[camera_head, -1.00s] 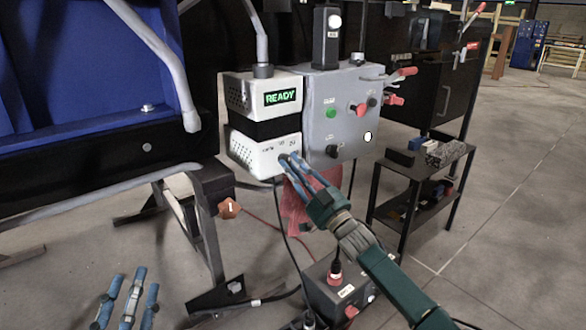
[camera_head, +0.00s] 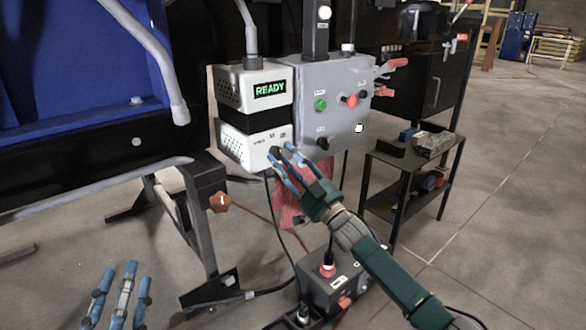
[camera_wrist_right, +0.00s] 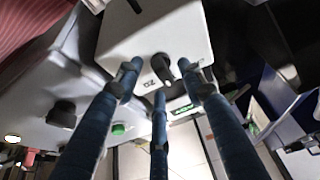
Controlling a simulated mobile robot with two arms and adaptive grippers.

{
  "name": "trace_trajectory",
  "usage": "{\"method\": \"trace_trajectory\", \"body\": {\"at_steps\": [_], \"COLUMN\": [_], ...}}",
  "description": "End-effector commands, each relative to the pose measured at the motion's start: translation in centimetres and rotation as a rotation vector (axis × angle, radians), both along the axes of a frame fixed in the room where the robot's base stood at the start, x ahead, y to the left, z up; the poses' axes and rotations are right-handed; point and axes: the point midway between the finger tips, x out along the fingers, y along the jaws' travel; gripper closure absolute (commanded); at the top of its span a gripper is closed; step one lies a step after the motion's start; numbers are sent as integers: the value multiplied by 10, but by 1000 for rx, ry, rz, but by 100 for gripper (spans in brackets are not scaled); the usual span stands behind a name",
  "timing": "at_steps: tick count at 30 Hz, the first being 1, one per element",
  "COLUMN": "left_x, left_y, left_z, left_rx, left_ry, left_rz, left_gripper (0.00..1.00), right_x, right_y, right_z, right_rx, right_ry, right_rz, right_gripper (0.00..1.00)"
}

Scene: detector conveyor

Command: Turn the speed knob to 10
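A small black knob (camera_wrist_right: 162,65) sits on the front of a white box, with a printed number beside it that looks like 20. It also shows in the head view (camera_head: 275,152), low on the white box (camera_head: 240,147) under the green READY display. I cannot read its exact setting. My right gripper (camera_head: 284,156) has its three blue fingers spread around the knob, and the wrist view shows gaps between the fingertips (camera_wrist_right: 163,80) and the knob. It is open and holds nothing. My left gripper (camera_head: 122,280) is at the lower left, fingers spread, open and empty.
A dark shelf (camera_head: 410,160) is further right.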

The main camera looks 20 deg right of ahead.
Motion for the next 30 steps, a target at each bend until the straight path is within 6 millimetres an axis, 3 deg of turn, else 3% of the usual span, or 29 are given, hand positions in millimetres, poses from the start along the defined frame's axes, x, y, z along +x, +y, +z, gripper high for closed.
{"method": "trace_trajectory", "body": {"at_steps": [18,30], "left_x": [0,0], "left_y": [0,0], "left_z": [0,-1], "left_rx": [1,1], "left_ry": [1,1], "left_rz": [1,1], "left_gripper": [60,60], "right_x": [-93,-101], "right_y": [-34,-38], "right_z": [-43,-46], "right_rx": [-2,-2], "right_ry": [3,1], "right_rz": [0,-1], "right_gripper": [60,60]}}
